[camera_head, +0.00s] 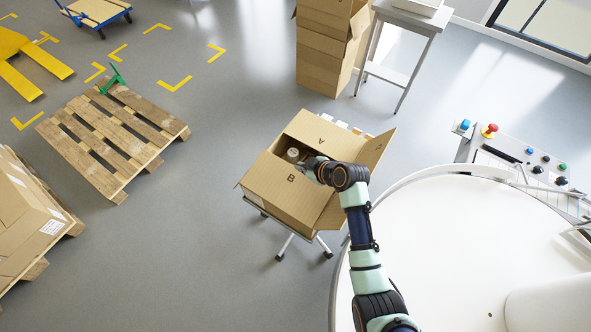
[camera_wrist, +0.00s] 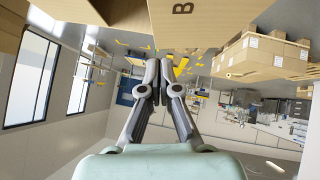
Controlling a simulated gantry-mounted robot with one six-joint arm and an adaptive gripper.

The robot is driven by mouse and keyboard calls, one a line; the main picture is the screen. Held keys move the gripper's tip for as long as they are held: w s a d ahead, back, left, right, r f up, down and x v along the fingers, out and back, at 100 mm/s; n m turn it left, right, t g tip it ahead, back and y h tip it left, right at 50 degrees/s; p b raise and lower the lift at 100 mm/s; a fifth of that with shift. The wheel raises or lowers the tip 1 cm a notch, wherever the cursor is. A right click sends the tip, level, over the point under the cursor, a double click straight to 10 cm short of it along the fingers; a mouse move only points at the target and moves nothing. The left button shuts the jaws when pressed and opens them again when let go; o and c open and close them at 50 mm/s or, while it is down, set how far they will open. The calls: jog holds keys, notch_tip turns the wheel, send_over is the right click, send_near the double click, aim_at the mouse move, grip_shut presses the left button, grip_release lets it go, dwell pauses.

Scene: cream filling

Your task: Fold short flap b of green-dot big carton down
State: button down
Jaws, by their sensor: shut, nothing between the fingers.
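The big carton (camera_head: 283,203) stands on a small wheeled stand, and its top is partly open. A flap marked B (camera_head: 279,178) is on its near left side, and it shows in the wrist view (camera_wrist: 205,22) along the top edge. A flap marked A (camera_head: 322,130) is on the far side. An unmarked flap (camera_head: 376,149) sticks out on the right. A round light-coloured thing (camera_head: 293,154) shows inside the opening. My gripper (camera_wrist: 155,68) is shut and empty, close to flap B; contact cannot be told. No green dot shows.
A wooden pallet (camera_head: 112,132) lies left on the floor, with stacked cartons (camera_head: 25,215) near it. Tall cartons (camera_head: 325,50) and a side table (camera_head: 408,20) stand behind. A large white round surface (camera_head: 450,250) is at right. Floor left of the carton is clear.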

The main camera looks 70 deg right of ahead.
aim_at(298, 172)
jog(key=x, duration=0.4)
jog(key=shift+b, duration=0.3)
jog(key=f, duration=0.3)
jog(key=shift+w+d+f, duration=0.1)
jog(key=shift+d+f, duration=0.2)
jog(key=shift+d, duration=0.1)
jog(key=shift+d+f+b, duration=0.1)
jog(key=shift+f+b, duration=0.2)
jog(key=f+b, duration=0.2)
jog(key=shift+d+b, duration=0.4)
jog(key=shift+r, duration=0.15)
jog(key=shift+r+p, duration=0.8)
jog(key=shift+r, duration=0.15)
